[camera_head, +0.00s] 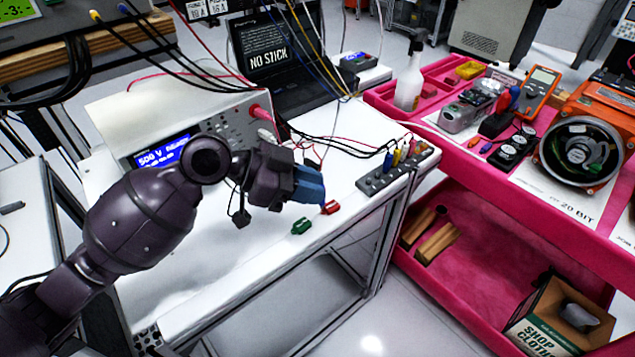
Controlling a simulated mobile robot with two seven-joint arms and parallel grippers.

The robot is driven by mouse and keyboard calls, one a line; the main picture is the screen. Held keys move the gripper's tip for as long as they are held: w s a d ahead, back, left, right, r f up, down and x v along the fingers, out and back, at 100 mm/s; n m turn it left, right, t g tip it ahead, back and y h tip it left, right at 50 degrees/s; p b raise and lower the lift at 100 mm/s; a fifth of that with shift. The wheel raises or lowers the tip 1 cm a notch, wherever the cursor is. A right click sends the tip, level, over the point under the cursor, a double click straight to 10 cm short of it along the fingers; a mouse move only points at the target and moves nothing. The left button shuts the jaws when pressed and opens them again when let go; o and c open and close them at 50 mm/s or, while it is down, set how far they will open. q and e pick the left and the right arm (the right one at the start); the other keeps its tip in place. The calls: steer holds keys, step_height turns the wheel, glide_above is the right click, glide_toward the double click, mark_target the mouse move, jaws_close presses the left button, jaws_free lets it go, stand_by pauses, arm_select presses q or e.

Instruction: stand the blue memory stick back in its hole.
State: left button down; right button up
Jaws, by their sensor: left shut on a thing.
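My left gripper (311,190) reaches in from the left over the white bench top and points right. Its blue fingers are shut, and the blue memory stick between them is almost wholly hidden, so I cannot tell its tilt. A small red piece (331,208) lies on the bench just beyond the fingertips, and a green piece (302,226) lies nearer the front edge. A grey block (375,184) with a row of holes stands right of the gripper, apart from it. Coloured plugs stand at its far end. I cannot tell which hole is the stick's. My right gripper is out of view.
A power supply (160,128) stands behind my arm, and a laptop (268,50) reads "NO STICK". Loose cables hang over the bench toward the block. A pink cart (450,150) with a multimeter (538,92) and a spray bottle (410,78) stands at the right.

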arm_select(q)
steer(key=shift+s+a+m+g, duration=0.15)
steer(key=shift+a+m+g, duration=0.2)
steer(key=shift+g, duration=0.25)
steer(key=w+a+n+t+y, duration=0.5)
steer(key=w+n+t, duration=0.1)
steer(key=n+t, duration=0.4)
steer(key=s+a+f+n+t+y, duration=0.2)
steer(key=s+a+f+n+y, duration=0.3)
steer(key=a, duration=0.5)
steer(key=s+n+y, duration=0.2)
steer(key=shift+s+a+f+y, duration=0.15)
steer(key=shift+s+f+y, duration=0.15)
